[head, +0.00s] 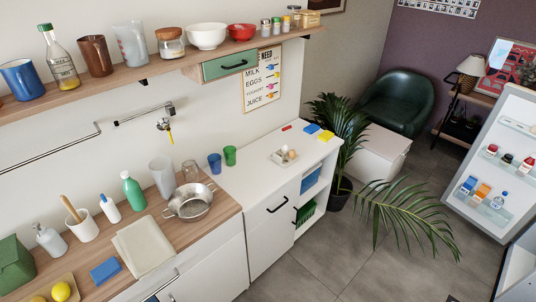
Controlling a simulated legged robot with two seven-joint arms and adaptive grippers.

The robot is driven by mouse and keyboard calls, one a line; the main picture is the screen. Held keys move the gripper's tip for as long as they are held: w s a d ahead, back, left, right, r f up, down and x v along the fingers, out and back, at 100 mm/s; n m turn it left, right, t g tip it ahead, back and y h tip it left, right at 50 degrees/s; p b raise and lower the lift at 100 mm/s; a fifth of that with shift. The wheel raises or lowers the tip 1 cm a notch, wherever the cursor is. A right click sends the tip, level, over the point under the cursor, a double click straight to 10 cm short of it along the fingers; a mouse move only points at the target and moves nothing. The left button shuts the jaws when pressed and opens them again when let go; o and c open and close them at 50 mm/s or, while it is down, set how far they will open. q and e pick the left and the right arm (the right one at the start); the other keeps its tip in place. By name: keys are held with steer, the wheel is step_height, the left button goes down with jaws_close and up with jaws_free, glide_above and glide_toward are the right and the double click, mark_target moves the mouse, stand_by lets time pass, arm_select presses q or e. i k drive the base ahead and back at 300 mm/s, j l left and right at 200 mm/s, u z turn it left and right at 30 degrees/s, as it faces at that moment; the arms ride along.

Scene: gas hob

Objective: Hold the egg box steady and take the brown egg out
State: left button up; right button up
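A small pale egg box (276,159) sits on the white counter, left of the potted palm. It is small in the head view. A brown egg (292,154) shows in it at the right side, with a paler egg (284,149) beside it. The box's inner compartments are too small to make out. Neither of my grippers shows in the head view.
Blue (214,163) and green (230,155) cups stand left of the egg box. Blue (311,128) and yellow (326,136) items lie behind it. A colander (189,201) sits on the wooden counter (199,223). The white counter (250,185) is clear in front.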

mark_target(293, 153)
steer(key=i+l+u, duration=0.25)
steer(key=u, duration=0.2)
steer(key=i+l+u, duration=0.2)
steer(key=l+u, duration=0.3)
